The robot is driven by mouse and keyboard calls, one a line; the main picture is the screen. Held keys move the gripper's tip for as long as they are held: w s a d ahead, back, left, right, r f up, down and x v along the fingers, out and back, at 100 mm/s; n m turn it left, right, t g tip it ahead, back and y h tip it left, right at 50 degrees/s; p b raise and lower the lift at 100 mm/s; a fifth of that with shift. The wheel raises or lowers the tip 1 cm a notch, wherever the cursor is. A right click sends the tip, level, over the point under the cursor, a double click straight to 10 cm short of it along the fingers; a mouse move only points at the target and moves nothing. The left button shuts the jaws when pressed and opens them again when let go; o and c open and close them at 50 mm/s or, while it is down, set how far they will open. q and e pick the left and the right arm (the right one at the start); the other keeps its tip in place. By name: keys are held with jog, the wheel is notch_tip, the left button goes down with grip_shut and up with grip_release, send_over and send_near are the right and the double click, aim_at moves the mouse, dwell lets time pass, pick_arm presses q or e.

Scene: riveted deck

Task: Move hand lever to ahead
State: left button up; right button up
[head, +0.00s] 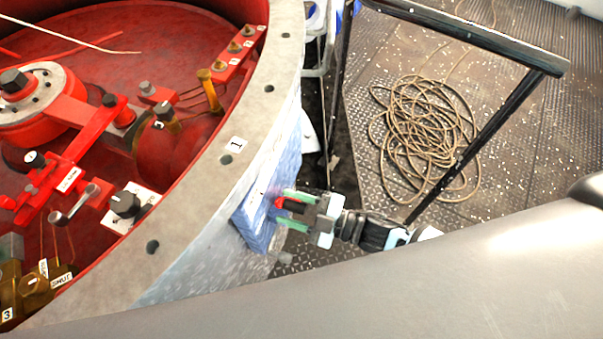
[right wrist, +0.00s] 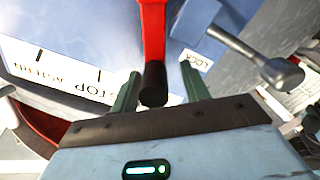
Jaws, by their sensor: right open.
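The hand lever (right wrist: 153,30) is red with a black end and shows in the right wrist view between the two green fingers of my right gripper (right wrist: 160,70). The fingers are open on either side of its black end, with gaps visible. In the head view my right gripper (head: 283,208) is at the blue-grey panel (head: 252,222) on the outside of the drum wall, and a bit of red lever shows between its fingers. The panel carries a white label plate (right wrist: 60,72) with ticks and upside-down lettering, including part of "STOP". My left gripper is not in view.
A grey handle (right wrist: 265,65) beside a "LOCK" tag (right wrist: 195,60) is close to my right finger. The drum rim (head: 222,160) encloses red machinery at left. A dark rail (head: 470,35) and coiled rope (head: 425,135) are on the deck beyond.

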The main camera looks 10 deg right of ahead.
aim_at(309, 214)
jog(key=v, duration=0.7)
jog(key=shift+s+d, duration=0.2)
jog(key=shift+s, duration=0.2)
jog(key=shift+w, duration=0.25)
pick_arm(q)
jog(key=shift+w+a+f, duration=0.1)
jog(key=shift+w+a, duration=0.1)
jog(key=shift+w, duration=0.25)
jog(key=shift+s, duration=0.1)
pick_arm(e)
jog(key=shift+s+d, duration=0.1)
